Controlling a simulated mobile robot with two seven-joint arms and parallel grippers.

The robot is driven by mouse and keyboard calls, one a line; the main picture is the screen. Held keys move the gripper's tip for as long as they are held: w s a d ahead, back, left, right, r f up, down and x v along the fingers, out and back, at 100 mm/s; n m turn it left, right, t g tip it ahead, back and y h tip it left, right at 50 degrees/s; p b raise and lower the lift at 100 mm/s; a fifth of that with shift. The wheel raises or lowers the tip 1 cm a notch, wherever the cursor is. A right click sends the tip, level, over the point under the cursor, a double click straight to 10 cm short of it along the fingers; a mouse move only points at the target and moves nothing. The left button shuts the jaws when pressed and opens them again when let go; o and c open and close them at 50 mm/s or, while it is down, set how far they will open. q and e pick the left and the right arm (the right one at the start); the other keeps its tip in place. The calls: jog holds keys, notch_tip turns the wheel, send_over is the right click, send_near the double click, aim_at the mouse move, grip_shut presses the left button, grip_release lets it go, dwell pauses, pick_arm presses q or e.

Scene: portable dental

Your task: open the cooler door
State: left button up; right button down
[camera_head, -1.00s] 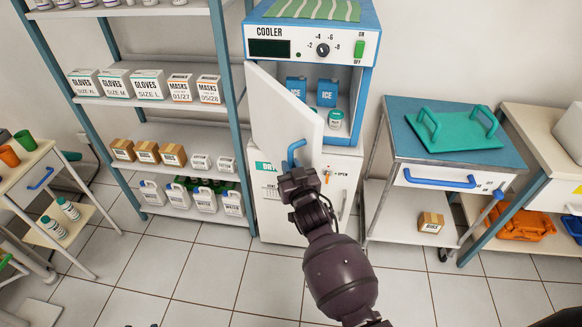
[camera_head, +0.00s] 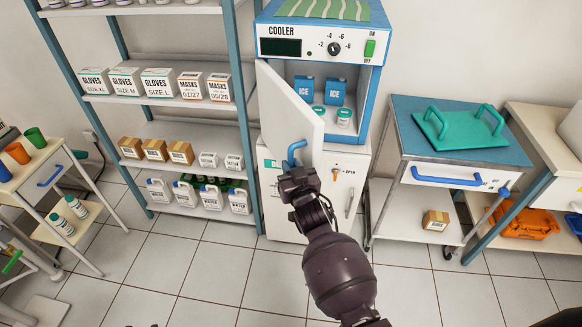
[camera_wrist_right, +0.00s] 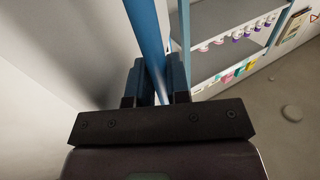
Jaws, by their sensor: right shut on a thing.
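The cooler (camera_head: 318,16) is a blue and white cabinet with a dark display and a knob. Its white door (camera_head: 285,107) is swung open to the left, and the inside shows two blue ice packs (camera_head: 335,93) and two small jars with green lids (camera_head: 344,117). My right gripper (camera_head: 296,170) is shut on the blue door handle (camera_head: 297,152). In the right wrist view, the blue handle (camera_wrist_right: 146,40) runs between the two dark fingers (camera_wrist_right: 159,85). My left gripper is not in view.
A shelf rack (camera_head: 169,99) with boxes and bottles stands left of the cooler. A small cart (camera_head: 398,148) with a green tray (camera_head: 460,128) stands to the right. A white cabinet (camera_head: 283,217) is below the cooler. The tiled floor (camera_head: 215,275) in front is clear.

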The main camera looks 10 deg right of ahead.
jog(key=c, duration=1.1)
grip_release()
jog(key=s+d, duration=0.1)
jog(key=s, duration=0.9)
jog(key=shift+s+d, duration=0.2)
jog(key=shift+s, duration=0.15)
jog(key=shift+c, duration=0.3)
